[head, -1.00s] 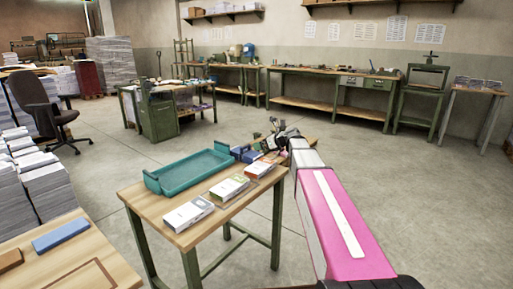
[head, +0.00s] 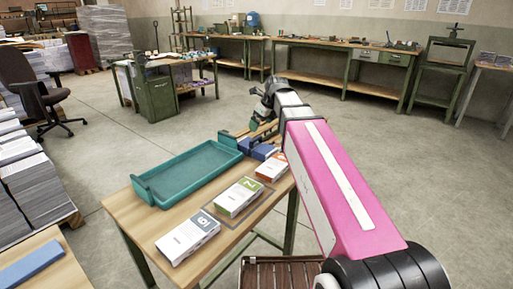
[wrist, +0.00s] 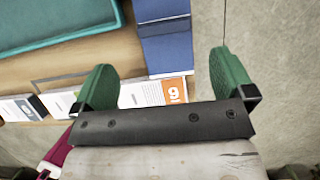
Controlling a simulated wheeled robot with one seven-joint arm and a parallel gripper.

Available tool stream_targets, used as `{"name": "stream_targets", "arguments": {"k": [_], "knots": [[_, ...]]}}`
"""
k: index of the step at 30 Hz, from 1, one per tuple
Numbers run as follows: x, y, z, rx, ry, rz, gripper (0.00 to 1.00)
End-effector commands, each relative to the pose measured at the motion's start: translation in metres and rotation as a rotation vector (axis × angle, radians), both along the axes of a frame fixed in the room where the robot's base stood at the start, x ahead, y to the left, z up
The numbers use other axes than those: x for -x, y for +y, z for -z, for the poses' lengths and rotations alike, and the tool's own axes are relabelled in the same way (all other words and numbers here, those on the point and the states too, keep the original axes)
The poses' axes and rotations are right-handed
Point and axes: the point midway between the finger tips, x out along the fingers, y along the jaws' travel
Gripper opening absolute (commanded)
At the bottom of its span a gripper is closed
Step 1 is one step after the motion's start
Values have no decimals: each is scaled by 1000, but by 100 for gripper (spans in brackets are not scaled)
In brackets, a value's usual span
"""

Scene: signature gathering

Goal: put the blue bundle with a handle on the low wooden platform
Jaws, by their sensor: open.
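Two dark blue bundles lie side by side at the far right of the wooden table, behind an orange-and-white packet; the nearer one (head: 264,151) is beside the other (head: 245,145). A blue block also shows between my fingers in the wrist view (wrist: 167,50); I cannot make out a handle. My gripper (head: 256,112) is above the table's far right end. In the wrist view my gripper (wrist: 167,84) is open and empty, its green fingers on either side of the blue block's near end. A low slatted brown wooden platform (head: 280,274) shows at the bottom edge, partly cut off.
A teal tray (head: 190,172) lies on the table, left of the bundles. White packets with green (head: 239,197), grey (head: 188,236) and orange (head: 272,166) labels line the front edge. Paper stacks (head: 35,185) and another table (head: 50,265) stand left.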

Motion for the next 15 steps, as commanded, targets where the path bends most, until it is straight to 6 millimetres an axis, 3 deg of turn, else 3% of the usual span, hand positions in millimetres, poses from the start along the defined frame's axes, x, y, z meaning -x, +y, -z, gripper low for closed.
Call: {"name": "stream_targets", "arguments": {"k": [9, 15], "knots": [[-10, 12, 37, -1, 0, -1, 100], [-12, 14, 47, -2, 0, -2, 100]]}}
